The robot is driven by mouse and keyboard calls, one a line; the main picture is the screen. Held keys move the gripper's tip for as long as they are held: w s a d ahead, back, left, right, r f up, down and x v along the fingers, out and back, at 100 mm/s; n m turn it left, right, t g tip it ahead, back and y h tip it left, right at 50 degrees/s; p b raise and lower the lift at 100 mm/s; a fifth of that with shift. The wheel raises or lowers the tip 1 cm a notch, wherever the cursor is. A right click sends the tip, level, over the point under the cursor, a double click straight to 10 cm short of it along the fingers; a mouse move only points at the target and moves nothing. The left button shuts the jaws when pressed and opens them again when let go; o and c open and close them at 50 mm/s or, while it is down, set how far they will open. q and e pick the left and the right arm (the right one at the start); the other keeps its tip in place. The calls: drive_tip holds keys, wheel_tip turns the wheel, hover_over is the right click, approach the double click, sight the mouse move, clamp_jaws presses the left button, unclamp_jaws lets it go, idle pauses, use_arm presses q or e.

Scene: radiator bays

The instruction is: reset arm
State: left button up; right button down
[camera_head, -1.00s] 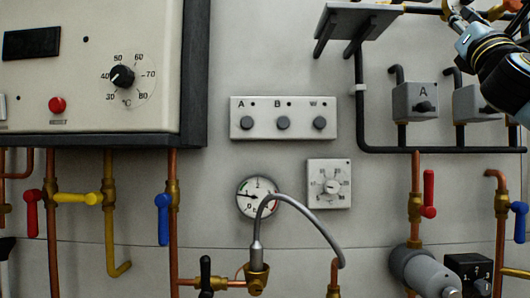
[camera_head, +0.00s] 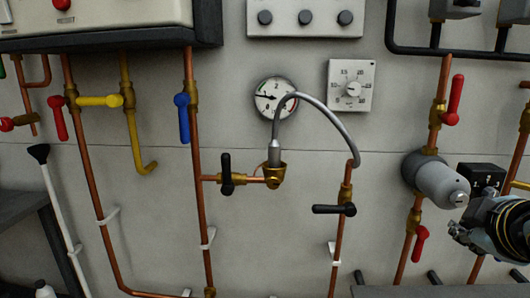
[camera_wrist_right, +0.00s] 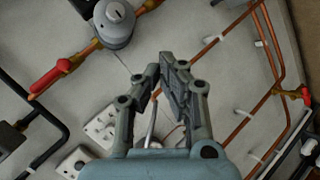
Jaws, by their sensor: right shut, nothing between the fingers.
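My right gripper (camera_head: 458,235) comes in from the right edge in the head view, low beside the grey cylindrical pump (camera_head: 440,182). In the right wrist view its two fingers (camera_wrist_right: 161,68) meet near the tips, shut with nothing held. They hang free in front of the wall, and I cannot tell their exact distance from the pipes. My left gripper is in neither view.
A pressure gauge (camera_head: 275,97) with a grey hose and a dial thermostat (camera_head: 351,86) are on the wall. Copper pipes carry a black-handled valve (camera_head: 334,209) and a red-handled valve (camera_head: 453,100). A black box (camera_head: 482,178) is close above my right gripper.

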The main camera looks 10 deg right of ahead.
drive_tip(key=s+a+f+m+g+y, duration=0.25)
drive_tip(key=s+a+f, duration=0.3)
drive_tip(key=s, duration=0.35)
drive_tip(key=s+a+f+m+g+y, duration=0.2)
drive_tip(key=s+a+f+m+g, duration=0.3)
drive_tip(key=s, duration=0.5)
drive_tip(key=s+d+f+b, duration=0.2)
drive_tip(key=f, duration=1.5)
drive_tip(key=s+d+f+b, duration=0.1)
drive_tip(key=f+b, duration=0.1)
drive_tip(key=f, duration=1.4)
drive_tip(key=s+f+g+b, duration=0.1)
drive_tip(key=s+f+b, duration=0.1)
drive_tip(key=s+f, duration=1.5)
drive_tip(key=shift+s+d+n, duration=0.25)
drive_tip(key=shift+d+n, duration=0.1)
drive_tip(key=shift+d, duration=0.1)
drive_tip(key=shift+g, duration=0.35)
